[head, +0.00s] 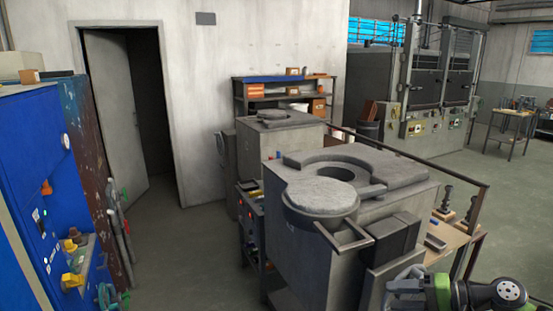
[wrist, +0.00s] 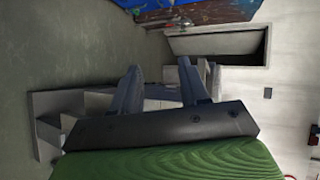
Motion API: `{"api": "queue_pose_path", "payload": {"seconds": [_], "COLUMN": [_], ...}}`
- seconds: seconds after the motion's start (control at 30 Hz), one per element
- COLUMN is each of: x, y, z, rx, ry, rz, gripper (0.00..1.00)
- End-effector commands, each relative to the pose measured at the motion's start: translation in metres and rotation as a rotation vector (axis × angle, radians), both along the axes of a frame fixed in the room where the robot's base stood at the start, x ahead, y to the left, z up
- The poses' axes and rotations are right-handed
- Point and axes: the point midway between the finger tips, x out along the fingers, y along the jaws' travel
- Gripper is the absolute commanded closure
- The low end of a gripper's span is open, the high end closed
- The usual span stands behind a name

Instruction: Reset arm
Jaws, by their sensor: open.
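My gripper (wrist: 158,72) shows in the wrist view with its two grey fingers spread apart and nothing between them. In the head view my green and dark arm is at the bottom right corner, with the grey gripper (head: 402,284) at its left end, in front of the near furnace. The near furnace (head: 300,225) is a large grey block with a round opening on top. Its round lid (head: 325,197) is swung to the front left, beside the opening, with a handle bar (head: 345,236) sticking out.
A second furnace (head: 282,118) stands behind, before a shelf (head: 305,90). A metal railing (head: 415,156) runs along the right side. A blue cabinet (head: 38,180) stands at the left. The grey floor (head: 175,250) between cabinet and furnace is clear up to an open door (head: 115,105).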

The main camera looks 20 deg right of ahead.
Motion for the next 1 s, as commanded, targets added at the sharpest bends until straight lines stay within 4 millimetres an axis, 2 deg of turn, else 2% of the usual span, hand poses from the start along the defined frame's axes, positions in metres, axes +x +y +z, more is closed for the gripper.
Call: {"api": "queue_pose_path", "payload": {"seconds": [0.03, 0.13, 0.27, 0.3, 0.4, 0.5, 0.63, 0.8, 0.9, 1.0], "x": [0.009, 0.019, 0.019, 0.014, -0.005, -0.032, -0.077, -0.14, -0.165, -0.176], "y": [0.022, 0.066, 0.132, 0.153, 0.192, 0.222, 0.249, 0.262, 0.261, 0.259], "z": [-0.004, -0.012, -0.022, -0.024, -0.021, -0.011, 0.007, 0.019, 0.018, 0.016], "rx": [-0.045, -0.154, -0.375, -0.459, -0.671, -0.872, -1.09, -1.246, -1.268, -1.27], "ry": [0.046, 0.146, 0.287, 0.323, 0.38, 0.382, 0.311, 0.134, 0.049, 0.005], "rz": [0.053, 0.155, 0.298, 0.34, 0.409, 0.439, 0.435, 0.397, 0.383, 0.379], "gripper": [0.55, 0.55, 0.55, 0.55, 0.55, 0.55, 0.55, 0.55, 0.55, 0.55]}}
